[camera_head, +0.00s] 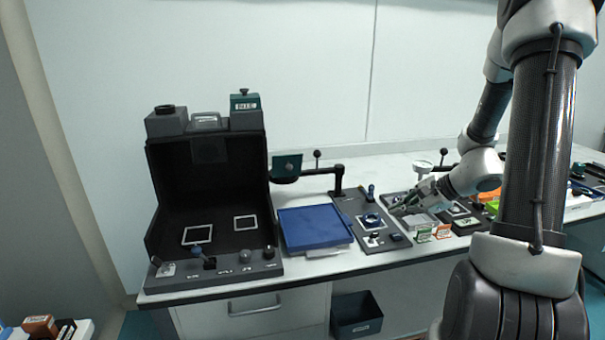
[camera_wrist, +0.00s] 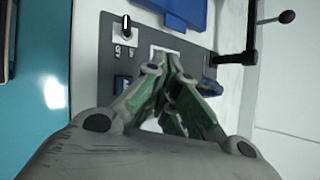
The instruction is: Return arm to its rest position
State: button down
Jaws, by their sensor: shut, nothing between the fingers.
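My gripper (camera_head: 407,207) reaches from the right over the white optical table (camera_head: 350,261). In the wrist view my gripper (camera_wrist: 170,62) has its green-padded fingers drawn together with nothing held. It is over a grey panel (camera_wrist: 112,62) carrying a switch knob and white square outlines. In the head view this grey panel (camera_head: 348,206) stands between the blue tray and my gripper. The gap between the fingertips and the panel cannot be judged.
A black open-fronted box (camera_head: 207,150) fills the left of the table. A blue tray (camera_head: 315,228) lies beside it. A post with a black arm (camera_head: 338,181) rises behind the panel. Small orange and green cards (camera_head: 443,231) stand near the front edge. A dark bin (camera_head: 356,314) sits below.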

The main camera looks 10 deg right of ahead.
jog(key=s+a+r+n+g+h, duration=0.1)
jog(key=s+r+n+g, duration=0.2)
jog(key=s, duration=0.4)
jog(key=s+a+r+n+g, duration=0.1)
jog(key=s+r+n+g, duration=0.15)
jog(key=s+n, duration=0.4)
jog(key=s+a+r+n+t+h, duration=0.1)
jog(key=s+r+n+h, duration=0.1)
jog(key=s+r+n, duration=0.2)
jog(key=s+a+r+n+t+h, duration=0.1)
jog(key=s+r+n+t+h, duration=0.1)
jog(key=r, duration=0.8)
jog(key=s+n+h, duration=0.1)
jog(key=s+n, duration=0.1)
jog(key=s, duration=0.1)
jog(key=shift+s+a+r+n, duration=0.15)
jog(key=shift+r+n, duration=0.2)
